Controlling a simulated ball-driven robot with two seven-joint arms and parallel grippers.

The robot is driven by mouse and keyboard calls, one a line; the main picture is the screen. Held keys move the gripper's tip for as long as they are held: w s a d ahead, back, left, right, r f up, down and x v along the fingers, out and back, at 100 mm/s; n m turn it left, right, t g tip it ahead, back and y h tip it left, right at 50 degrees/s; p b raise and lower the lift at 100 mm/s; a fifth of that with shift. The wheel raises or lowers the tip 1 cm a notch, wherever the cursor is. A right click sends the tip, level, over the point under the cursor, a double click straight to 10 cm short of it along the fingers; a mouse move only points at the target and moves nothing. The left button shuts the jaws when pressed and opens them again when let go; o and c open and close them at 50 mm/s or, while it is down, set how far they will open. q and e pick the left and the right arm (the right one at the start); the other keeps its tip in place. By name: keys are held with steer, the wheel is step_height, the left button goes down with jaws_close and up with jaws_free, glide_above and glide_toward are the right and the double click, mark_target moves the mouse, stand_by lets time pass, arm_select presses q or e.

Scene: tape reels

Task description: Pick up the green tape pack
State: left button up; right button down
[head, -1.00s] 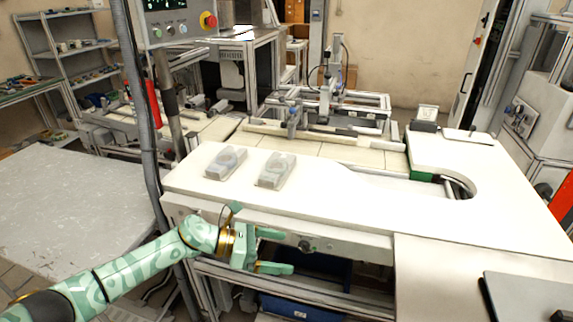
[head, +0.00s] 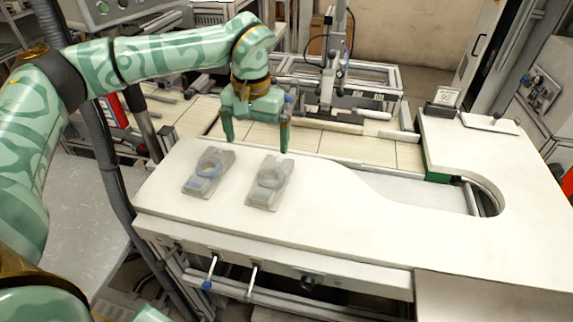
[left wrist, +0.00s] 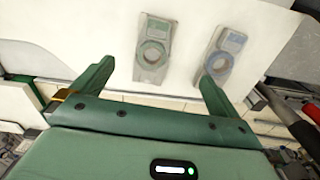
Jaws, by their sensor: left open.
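The green tape pack (head: 268,183) is a clear pack with a greenish ring, lying flat on the white worktop. It also shows in the left wrist view (left wrist: 153,55), left of the blue pack and between the finger lines. The blue tape pack (head: 207,172) lies to its left in the head view; it shows in the left wrist view (left wrist: 222,58) beyond the right finger. My left gripper (head: 257,147) is open and empty, pointing down above and behind the packs. Its fingers also show in the left wrist view (left wrist: 157,74). My right gripper is not in view.
The white worktop (head: 330,225) is clear to the right and in front of the packs. A conveyor with a gantry device (head: 328,90) lies behind it. A curved cut-out is at the right. A grey cable runs down by the left edge.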

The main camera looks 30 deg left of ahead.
arm_select(q)
steer(key=b, duration=0.2)
glide_toward(264, 190)
steer(key=shift+a+f, duration=0.25)
steer(key=shift+a, duration=0.05)
step_height(264, 190, down, 4)
steer(key=shift+w+a, duration=0.15)
steer(key=f, duration=0.1)
steer(key=f+b, duration=0.1)
steer(key=f, duration=0.3)
steer(key=shift+d+f, duration=0.25)
steer(key=shift+d, duration=0.15)
steer(key=shift+r, duration=0.1)
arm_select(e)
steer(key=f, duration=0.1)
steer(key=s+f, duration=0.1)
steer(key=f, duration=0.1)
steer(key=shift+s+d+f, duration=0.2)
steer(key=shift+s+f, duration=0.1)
arm_select(q)
steer(key=c, duration=1.1)
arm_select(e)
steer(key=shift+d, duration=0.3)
